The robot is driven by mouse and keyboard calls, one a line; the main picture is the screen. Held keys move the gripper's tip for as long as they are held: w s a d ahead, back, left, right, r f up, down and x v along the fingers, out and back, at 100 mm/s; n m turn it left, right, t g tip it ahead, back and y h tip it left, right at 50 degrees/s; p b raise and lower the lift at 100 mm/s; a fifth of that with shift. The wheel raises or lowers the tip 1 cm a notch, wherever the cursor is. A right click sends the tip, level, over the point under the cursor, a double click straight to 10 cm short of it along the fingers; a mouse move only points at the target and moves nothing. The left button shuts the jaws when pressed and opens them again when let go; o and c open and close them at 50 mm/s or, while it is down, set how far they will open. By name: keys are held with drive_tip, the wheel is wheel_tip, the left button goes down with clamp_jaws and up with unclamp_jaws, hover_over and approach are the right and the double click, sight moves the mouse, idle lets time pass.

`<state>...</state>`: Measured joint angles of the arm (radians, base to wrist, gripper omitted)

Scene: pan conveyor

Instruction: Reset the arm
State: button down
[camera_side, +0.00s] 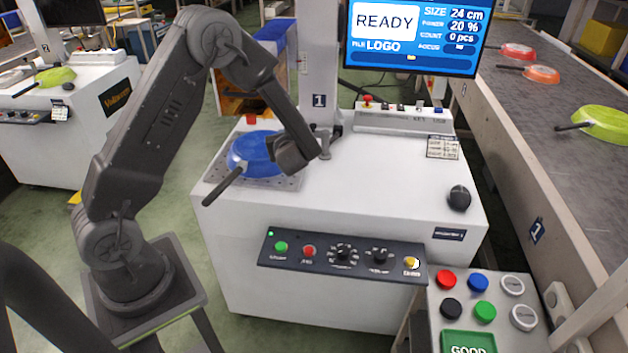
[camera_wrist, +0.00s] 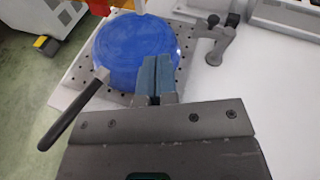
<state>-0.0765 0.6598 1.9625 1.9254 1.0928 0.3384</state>
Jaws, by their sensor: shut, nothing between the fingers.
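My arm reaches over the white machine, and my gripper (camera_side: 291,155) hangs beside the right edge of a blue pan (camera_side: 252,153). The wrist view shows the shut fingers of my gripper (camera_wrist: 156,78) over the right part of the blue pan (camera_wrist: 130,52), with nothing between them. The pan lies on a perforated plate (camera_side: 290,183), its black handle pointing to the front left. In the side view my gripper hides the pan's right part; whether the fingers touch the pan I cannot tell.
The white machine (camera_side: 380,185) carries a column, a black mouse (camera_side: 459,197) and a front button panel (camera_side: 340,258). A monitor (camera_side: 413,36) reads READY. A conveyor (camera_side: 560,115) with several pans runs along the right.

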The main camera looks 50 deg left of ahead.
drive_tip(key=s+d+r+n+g+h, duration=0.2)
drive_tip(key=s+d+r+n, duration=0.25)
drive_tip(key=s+n, duration=0.2)
drive_tip(key=s+d+r+n+g+h, duration=0.2)
drive_tip(key=s+d+r+n+g, duration=0.1)
drive_tip(key=s+r+n, duration=0.3)
drive_tip(key=s+d+r+n+t+h, duration=0.2)
drive_tip(key=s+d+r+n+h, duration=0.1)
drive_tip(key=d, duration=0.5)
drive_tip(key=s+d+r+n+t+h, duration=0.2)
drive_tip(key=s+d+r+n+h, duration=0.1)
drive_tip(key=s+d+n+h, duration=0.3)
drive_tip(key=s+d, duration=0.1)
drive_tip(key=d, duration=0.1)
drive_tip(key=shift+s+d+h, duration=0.3)
drive_tip(key=shift+d, duration=0.1)
